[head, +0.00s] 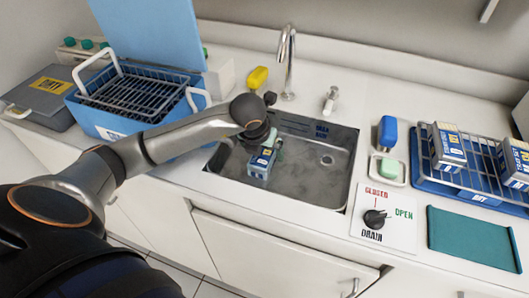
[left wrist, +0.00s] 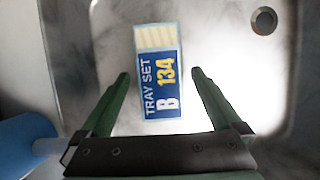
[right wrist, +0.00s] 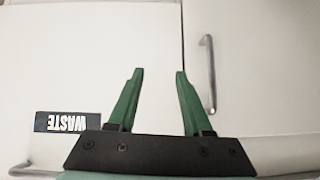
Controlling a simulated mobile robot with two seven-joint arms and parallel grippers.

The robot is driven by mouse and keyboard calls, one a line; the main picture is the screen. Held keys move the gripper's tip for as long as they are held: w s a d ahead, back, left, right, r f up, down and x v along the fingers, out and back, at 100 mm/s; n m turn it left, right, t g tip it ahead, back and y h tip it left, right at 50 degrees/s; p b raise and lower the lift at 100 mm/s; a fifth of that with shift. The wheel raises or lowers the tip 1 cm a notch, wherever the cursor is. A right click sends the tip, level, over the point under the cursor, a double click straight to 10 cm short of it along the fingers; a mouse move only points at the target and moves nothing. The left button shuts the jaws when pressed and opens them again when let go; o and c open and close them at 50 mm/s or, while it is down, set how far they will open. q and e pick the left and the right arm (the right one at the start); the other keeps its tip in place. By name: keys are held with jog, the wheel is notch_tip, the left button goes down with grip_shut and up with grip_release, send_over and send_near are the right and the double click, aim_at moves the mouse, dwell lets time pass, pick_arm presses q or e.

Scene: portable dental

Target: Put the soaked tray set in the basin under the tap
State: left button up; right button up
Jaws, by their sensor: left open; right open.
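A blue and white tray set (head: 261,163) lies in the left part of the steel basin (head: 310,185), forward of the tap (head: 288,62). My left gripper (head: 273,138) reaches over the basin from the left, close above the tray set. Its green fingers (left wrist: 159,77) are open on either side of the label's lower end, with gaps both sides. My right gripper (right wrist: 157,73) is open and empty before a white cabinet door; it is outside the head view.
A blue soak box (head: 95,122) with a wire basket stands left of the basin. A drain knob (head: 374,218) is at the front right. Other tray sets (head: 447,146) stand in a rack on the right. A yellow sponge-like item (head: 257,78) is behind the basin.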

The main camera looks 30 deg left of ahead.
pick_arm(q)
jog(key=a+v, duration=0.1)
jog(key=v, duration=0.9)
jog(key=shift+d, duration=0.5)
pick_arm(e)
jog(key=shift+s+d+f, duration=0.25)
jog(key=shift+s, duration=0.1)
jog(key=shift+w+a+r, duration=0.1)
jog(key=shift+w+r, duration=0.1)
